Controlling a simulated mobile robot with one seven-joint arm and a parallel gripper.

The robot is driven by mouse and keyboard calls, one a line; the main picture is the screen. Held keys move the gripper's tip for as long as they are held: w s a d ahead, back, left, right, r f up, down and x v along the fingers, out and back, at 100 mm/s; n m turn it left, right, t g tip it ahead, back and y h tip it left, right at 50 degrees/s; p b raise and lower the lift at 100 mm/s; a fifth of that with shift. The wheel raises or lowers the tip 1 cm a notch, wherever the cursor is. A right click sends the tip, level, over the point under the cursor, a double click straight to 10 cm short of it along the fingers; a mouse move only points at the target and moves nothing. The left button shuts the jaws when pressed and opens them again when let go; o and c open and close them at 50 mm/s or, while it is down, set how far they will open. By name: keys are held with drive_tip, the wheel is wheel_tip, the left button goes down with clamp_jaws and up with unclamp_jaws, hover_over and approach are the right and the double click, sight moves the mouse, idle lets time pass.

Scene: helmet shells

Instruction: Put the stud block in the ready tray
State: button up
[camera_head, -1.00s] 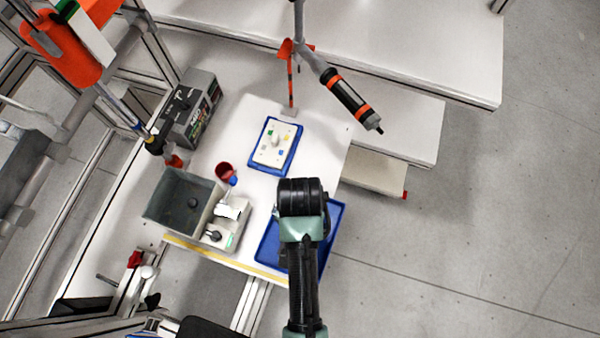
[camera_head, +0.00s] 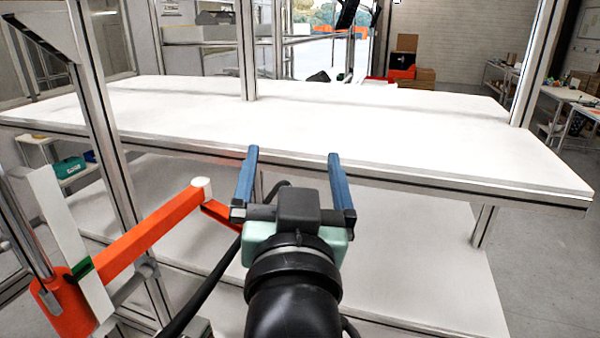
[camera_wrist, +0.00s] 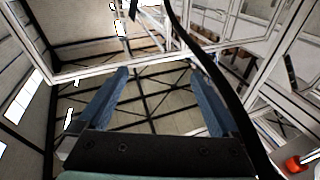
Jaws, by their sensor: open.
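My gripper (camera_head: 293,172) is open and empty, raised in front of a white workbench shelf in the head view. Its two blue fingers stand wide apart. In the wrist view, nothing lies between the fingers of my gripper (camera_wrist: 165,100); the view points at the ceiling and frame beams. Neither the stud block nor the ready tray shows in the views of this moment.
A long white shelf (camera_head: 330,130) spans the middle and is bare. An orange arm-like fixture (camera_head: 150,235) stands at the left, close to my arm. Metal posts (camera_head: 525,65) rise at the right. A lower white shelf (camera_head: 420,260) lies beneath.

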drive_tip(key=s+r+t, duration=0.3)
drive_tip(key=s+r, duration=0.2)
drive_tip(key=r, duration=0.4)
drive_tip(key=s+r+n+t, duration=0.1)
drive_tip(key=s+r+t, duration=0.3)
drive_tip(key=r, duration=0.5)
drive_tip(key=shift+s+d+r, duration=0.25)
drive_tip(key=shift+s+d, duration=0.1)
drive_tip(key=shift+s, duration=0.75)
drive_tip(key=shift+f+b, duration=0.85)
drive_tip(key=shift+f, duration=0.1)
